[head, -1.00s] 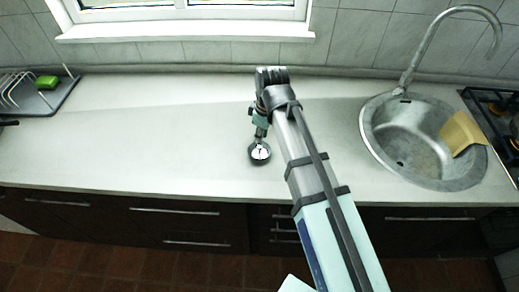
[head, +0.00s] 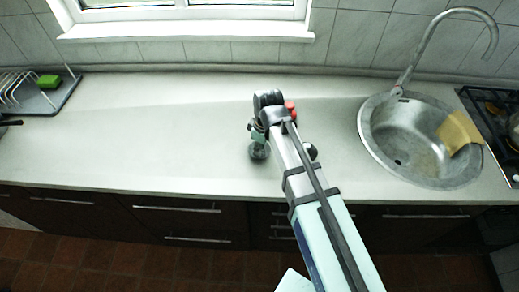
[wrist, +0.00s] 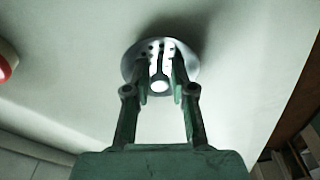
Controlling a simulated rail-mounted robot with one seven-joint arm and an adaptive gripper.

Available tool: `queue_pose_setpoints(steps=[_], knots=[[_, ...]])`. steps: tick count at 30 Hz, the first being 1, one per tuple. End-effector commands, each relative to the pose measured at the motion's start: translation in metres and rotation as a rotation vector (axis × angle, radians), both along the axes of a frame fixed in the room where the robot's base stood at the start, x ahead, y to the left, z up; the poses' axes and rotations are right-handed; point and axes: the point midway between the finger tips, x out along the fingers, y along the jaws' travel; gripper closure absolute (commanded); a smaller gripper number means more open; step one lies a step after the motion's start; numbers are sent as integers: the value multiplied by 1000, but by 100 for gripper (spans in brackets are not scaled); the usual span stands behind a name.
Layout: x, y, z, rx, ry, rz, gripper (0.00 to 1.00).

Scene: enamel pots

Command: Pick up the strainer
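The strainer is a small round metal piece with holes; in the wrist view it (wrist: 131,64) lies on the counter just beyond my fingertips. In the head view the strainer (head: 259,153) is mostly hidden under my gripper (head: 258,140), and only its grey rim area shows. In the wrist view my gripper (wrist: 163,72) points at the strainer, with its two fingers apart and their tips overlapping the strainer's middle. A bright part of the strainer shows between the fingers. I cannot tell whether the fingers touch it.
A red object (head: 290,109) and a dark-and-white round object (head: 311,151) are partly hidden by my arm. The round sink (head: 374,141) with a yellow cloth (head: 459,132) is at right. A dish rack (head: 40,100) with a green sponge (head: 49,81) is at left. The left counter is clear.

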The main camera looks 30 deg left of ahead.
Motion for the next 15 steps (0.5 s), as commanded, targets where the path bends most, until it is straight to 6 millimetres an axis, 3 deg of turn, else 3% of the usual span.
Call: queue_pose_setpoints(steps=[4,5,6,7,15], knots=[[0,0,0,0,0,0,76],[0,0,0,0,0,0,83],[0,0,0,0,0,0,97],[0,0,0,0,0,0,100],[0,0,0,0,0,0,100]])
